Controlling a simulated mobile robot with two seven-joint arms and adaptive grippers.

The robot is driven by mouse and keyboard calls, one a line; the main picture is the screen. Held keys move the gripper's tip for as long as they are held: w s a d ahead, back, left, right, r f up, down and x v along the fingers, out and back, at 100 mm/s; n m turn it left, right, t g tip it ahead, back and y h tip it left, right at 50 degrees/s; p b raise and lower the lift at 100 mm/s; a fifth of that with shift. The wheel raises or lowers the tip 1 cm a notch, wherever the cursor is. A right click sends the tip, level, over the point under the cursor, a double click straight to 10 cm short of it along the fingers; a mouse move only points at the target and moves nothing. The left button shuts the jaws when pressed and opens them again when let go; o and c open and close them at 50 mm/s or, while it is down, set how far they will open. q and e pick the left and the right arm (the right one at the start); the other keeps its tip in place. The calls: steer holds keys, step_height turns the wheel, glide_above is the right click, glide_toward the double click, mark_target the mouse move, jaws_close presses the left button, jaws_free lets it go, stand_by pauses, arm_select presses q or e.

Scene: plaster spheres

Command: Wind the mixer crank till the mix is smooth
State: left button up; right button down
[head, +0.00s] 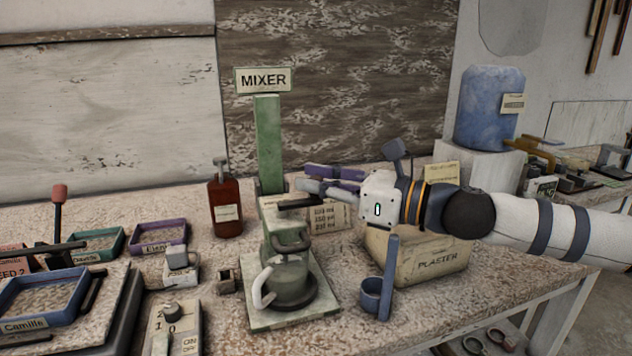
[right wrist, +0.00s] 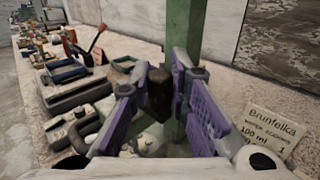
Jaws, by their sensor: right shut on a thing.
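The green mixer stands mid-table in the head view, with a tall post (head: 268,145), a body (head: 287,268) and a pale curved handle (head: 263,288) at its front. A dark crank arm (head: 297,203) sticks out near its top. My right gripper (head: 308,180) reaches in from the right at that height. In the right wrist view its purple fingers (right wrist: 160,85) are shut on the dark brown crank grip (right wrist: 158,98), which stands upright between them, just in front of the green post (right wrist: 182,45). The mix itself cannot be made out. My left gripper is not in view.
A red-brown bottle (head: 226,203) stands left behind the mixer. The plaster box (head: 425,258) and a blue-grey scoop (head: 378,290) are close on the right. A recipe card (head: 328,217) stands behind the mixer. Trays (head: 158,237) and a switch box (head: 172,328) fill the left.

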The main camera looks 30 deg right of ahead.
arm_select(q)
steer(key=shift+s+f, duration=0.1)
arm_select(e)
steer(key=shift+w+f+y, duration=0.1)
steer(key=shift+y, duration=0.2)
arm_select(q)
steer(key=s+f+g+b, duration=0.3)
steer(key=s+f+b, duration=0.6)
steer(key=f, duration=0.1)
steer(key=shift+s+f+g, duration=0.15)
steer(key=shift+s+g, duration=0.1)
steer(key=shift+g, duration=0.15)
arm_select(e)
steer(key=shift+w+a+f+n+g+y, duration=0.1)
steer(key=shift+w+a+n+g+y, duration=0.2)
steer(key=shift+w+n+g+y, duration=1.45)
steer(key=shift+a+r+n+g+y, duration=0.2)
steer(key=shift+n+g+y, duration=0.8)
steer(key=shift+n+g, duration=2.05)
steer(key=shift+w+a+f+n+g+y, duration=0.3)
steer(key=shift+w+n+g+y, duration=0.85)
steer(key=shift+g, duration=2.25)
steer(key=shift+s+a+r+n, duration=0.1)
steer(key=shift+s+r+n, duration=0.05)
steer(key=shift+s+n, duration=0.2)
steer(key=c, duration=1.5)
jaws_free()
steer(key=shift+r, duration=0.1)
steer(key=shift+r, duration=0.1)
